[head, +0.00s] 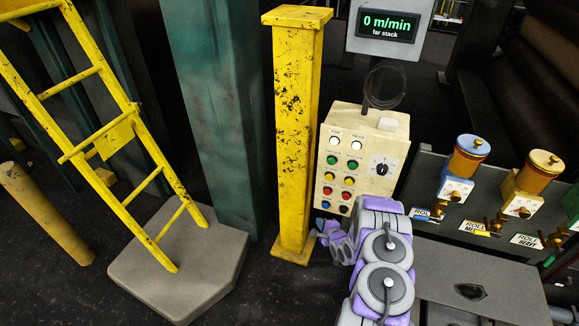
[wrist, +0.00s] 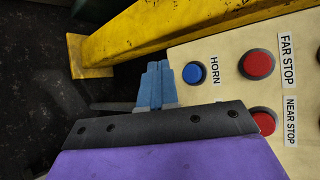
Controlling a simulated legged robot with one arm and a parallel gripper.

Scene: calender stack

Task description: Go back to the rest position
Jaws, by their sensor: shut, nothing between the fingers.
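My gripper (wrist: 155,70) is shut and empty in the wrist view, its blue fingertips together beside the blue HORN button (wrist: 194,73) and apart from it in the picture. In the head view my gripper (head: 322,232) is at the lower left of the cream control panel (head: 381,146), near the foot of the yellow post (head: 296,150). My purple and grey arm reaches up from the bottom of the head view. The wrist view also shows the red FAR STOP button (wrist: 257,64) and the red NEAR STOP button (wrist: 264,122), partly hidden by my gripper's body.
A display (head: 388,26) reads 0 m/min, far stack. A yellow ladder (head: 110,130) and green column (head: 215,110) stand left. Dark floor (head: 60,290) lies open at lower left.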

